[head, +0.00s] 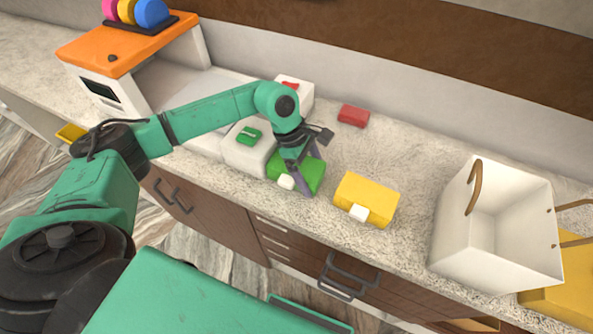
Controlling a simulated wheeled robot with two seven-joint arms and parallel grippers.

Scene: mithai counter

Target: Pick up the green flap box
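The green flap box (311,178) sits on the counter near its front edge, with a small white tab (286,182) at its front left. My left gripper (309,169) is over it, pointing down. Its two purple fingers are spread apart, one at the near side of the box and one at the far side. The gripper hides part of the box top, and I cannot see whether the fingers touch it. My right gripper is not in view.
A yellow flap box (369,196) stands just right of the green one. White boxes with a green mark (247,157) and a red mark (301,92) stand left and behind. A red block (353,115) lies behind. A white handled bag (462,235) stands at right.

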